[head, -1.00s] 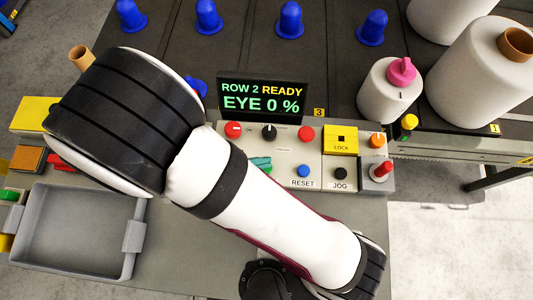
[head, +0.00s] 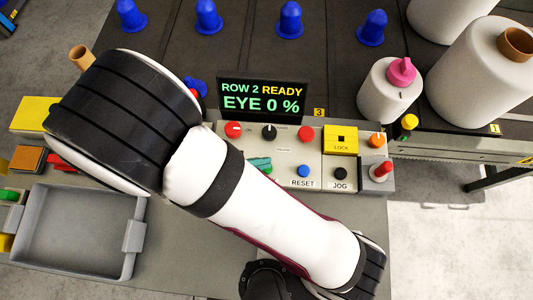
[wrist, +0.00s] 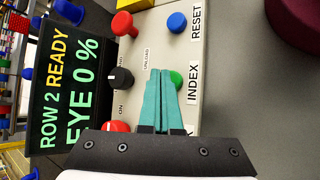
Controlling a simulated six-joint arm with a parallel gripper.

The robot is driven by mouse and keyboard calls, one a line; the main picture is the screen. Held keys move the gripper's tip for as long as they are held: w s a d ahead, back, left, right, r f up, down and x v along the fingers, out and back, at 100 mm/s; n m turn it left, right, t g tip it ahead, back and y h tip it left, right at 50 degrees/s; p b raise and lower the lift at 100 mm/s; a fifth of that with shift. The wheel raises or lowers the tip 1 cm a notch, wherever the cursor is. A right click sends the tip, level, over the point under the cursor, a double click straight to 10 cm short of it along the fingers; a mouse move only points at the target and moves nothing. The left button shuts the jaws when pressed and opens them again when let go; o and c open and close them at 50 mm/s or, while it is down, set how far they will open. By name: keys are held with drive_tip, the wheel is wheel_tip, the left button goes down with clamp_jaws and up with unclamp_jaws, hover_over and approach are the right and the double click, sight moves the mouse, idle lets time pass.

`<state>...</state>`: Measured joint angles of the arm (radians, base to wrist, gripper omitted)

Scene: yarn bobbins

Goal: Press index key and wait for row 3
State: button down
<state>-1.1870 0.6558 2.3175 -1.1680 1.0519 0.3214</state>
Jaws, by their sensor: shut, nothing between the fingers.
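The display (head: 262,98) reads "ROW 2 READY" and "EYE 0 %"; it also shows in the wrist view (wrist: 68,80). The green index key (wrist: 177,80) sits beside the INDEX label on the pale control panel (head: 325,172). My gripper (wrist: 160,72) is shut, its teal fingers together and empty. In the wrist view the fingertips overlap the key's left edge; I cannot tell whether they touch it. In the head view the gripper tips (head: 262,162) show past my arm over the panel's left part, and the key is mostly hidden there.
Near the key are a blue RESET button (head: 303,171), a black JOG button (head: 340,172), a black knob (head: 269,132), red buttons and a yellow LOCK block (head: 340,140). A grey tray (head: 75,230) lies at left. White bobbins (head: 390,92) stand at right.

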drive_tip(key=shift+f, duration=0.25)
drive_tip(key=shift+f, duration=0.5)
idle(0.6)
drive_tip(key=shift+r, duration=0.9)
drive_tip(key=shift+r, duration=0.1)
drive_tip(key=shift+r, duration=2.45)
idle(2.0)
